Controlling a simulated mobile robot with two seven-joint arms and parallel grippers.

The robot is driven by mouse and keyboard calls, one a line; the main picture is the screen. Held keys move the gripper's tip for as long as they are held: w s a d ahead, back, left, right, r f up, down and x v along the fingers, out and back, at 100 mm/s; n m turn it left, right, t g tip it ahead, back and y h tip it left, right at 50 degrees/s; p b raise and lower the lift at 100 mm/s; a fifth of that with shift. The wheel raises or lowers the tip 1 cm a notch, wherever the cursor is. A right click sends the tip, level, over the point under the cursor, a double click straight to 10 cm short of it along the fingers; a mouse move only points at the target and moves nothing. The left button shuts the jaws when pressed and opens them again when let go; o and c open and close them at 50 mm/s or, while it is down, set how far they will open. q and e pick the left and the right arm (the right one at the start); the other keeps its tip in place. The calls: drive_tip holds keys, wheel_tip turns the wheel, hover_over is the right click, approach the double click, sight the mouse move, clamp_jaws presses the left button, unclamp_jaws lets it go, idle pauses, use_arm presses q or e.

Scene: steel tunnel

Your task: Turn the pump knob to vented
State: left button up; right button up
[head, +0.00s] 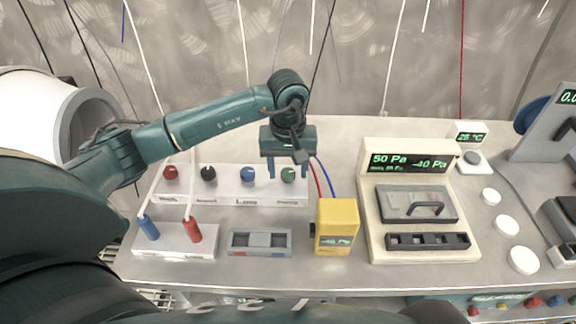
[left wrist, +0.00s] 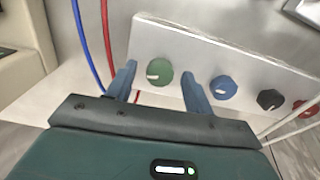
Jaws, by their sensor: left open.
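The valve panel (head: 230,198) is a white strip with red, black, blue and green knobs in a row. The green knob (head: 287,175) is at its right end, above a label that looks like "Pump" but is blurred. My left gripper (head: 285,172) is open over the green knob. In the left wrist view the green knob (left wrist: 159,70) shows between the spread fingers (left wrist: 160,88), with a white pointer mark toward the left. I cannot tell whether the fingers touch it. The blue knob (left wrist: 223,87) is just outside the right finger. My right gripper is out of view.
A yellow meter (head: 337,228) stands right of the panel, with red and blue leads passing near my gripper. A cream gauge unit (head: 418,160) reads 50 Pa and -40 Pa. A white block (head: 175,240) with blue and red plugs is front left.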

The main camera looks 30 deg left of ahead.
use_arm(q)
drive_tip(key=c, duration=1)
drive_tip(key=shift+o, duration=0.2)
drive_tip(key=shift+n+b, duration=0.3)
drive_tip(key=shift+n, duration=0.1)
